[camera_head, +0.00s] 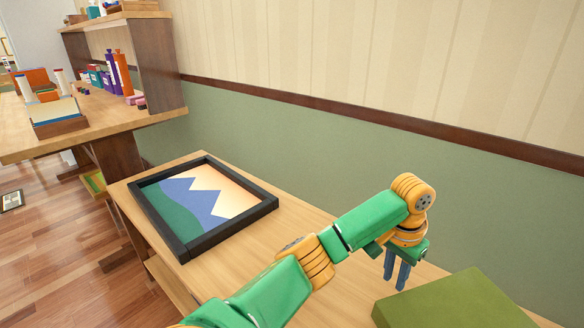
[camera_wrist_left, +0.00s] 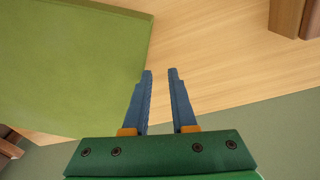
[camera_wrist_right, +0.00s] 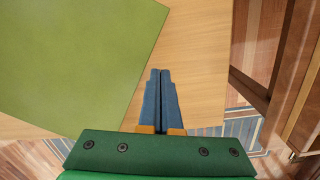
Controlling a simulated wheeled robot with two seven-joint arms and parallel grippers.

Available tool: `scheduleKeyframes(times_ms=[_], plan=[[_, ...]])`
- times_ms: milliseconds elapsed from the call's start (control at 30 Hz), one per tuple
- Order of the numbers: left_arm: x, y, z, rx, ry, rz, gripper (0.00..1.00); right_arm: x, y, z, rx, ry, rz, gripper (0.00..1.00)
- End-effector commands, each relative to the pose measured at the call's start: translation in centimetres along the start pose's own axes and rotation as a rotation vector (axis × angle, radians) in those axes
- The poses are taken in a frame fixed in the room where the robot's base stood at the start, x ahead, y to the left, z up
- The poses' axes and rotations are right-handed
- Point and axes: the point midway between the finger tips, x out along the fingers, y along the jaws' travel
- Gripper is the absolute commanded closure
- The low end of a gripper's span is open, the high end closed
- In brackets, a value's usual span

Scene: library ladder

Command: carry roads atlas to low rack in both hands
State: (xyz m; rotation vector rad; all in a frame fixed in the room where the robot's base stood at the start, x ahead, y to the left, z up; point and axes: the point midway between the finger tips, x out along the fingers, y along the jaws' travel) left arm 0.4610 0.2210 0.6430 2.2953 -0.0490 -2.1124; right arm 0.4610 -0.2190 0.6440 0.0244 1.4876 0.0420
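A large flat green book (camera_head: 455,303), which looks like the roads atlas, lies on the wooden table at the lower right of the head view. It also shows in the left wrist view (camera_wrist_left: 70,65) and the right wrist view (camera_wrist_right: 75,60). My left gripper (camera_head: 397,288) is above the table just beyond the book's left edge, fingers pointing down; its fingers (camera_wrist_left: 160,72) are parted with nothing between them. My right gripper (camera_wrist_right: 160,72) has its fingers together, empty, beside the book's edge. It is outside the head view. I cannot make out the low rack for certain.
A framed mountain picture (camera_head: 205,207) lies on the table (camera_head: 290,222) left of the book. A wooden shelf unit (camera_head: 158,65) with bottles and boxes stands at the back left. The green wall (camera_head: 290,150) runs close behind the table. Wood floor (camera_head: 50,245) is open at left.

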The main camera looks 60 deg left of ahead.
Motion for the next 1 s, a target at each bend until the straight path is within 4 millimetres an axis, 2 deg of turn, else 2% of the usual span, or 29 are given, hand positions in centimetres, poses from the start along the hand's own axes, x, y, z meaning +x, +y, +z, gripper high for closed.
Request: scheduleKeyframes(times_ms=[133, 233, 567, 667, 800, 1000], plan=[[0.0, -0.1, 0.1, -0.001, -0.003, -0.001, 0.73, 0.1, -0.1, -0.1, 0.002, 0.002, -0.003, 1.0], [0.0, -0.1, 0.1, -0.002, -0.004, -0.003, 0.73, 0.1, -0.2, -0.1, 0.004, 0.004, -0.004, 0.73], [-0.2, -0.2, 0.1, -0.005, -0.004, -0.005, 0.73, 0.1, -0.3, -0.1, 0.007, 0.005, -0.007, 0.73], [-1.9, -0.2, 0.0, -0.005, -0.001, -0.006, 0.73, 0.1, -0.3, -0.1, 0.007, 0.005, -0.007, 0.73], [-5.9, -0.4, -0.1, -0.005, 0.003, -0.011, 0.73, 0.1, -0.3, -0.1, 0.007, 0.006, -0.008, 0.73], [-10.3, -0.2, 0.0, -0.004, -0.002, -0.007, 0.73, 0.1, -0.3, -0.1, 0.007, 0.006, -0.008, 0.73]])
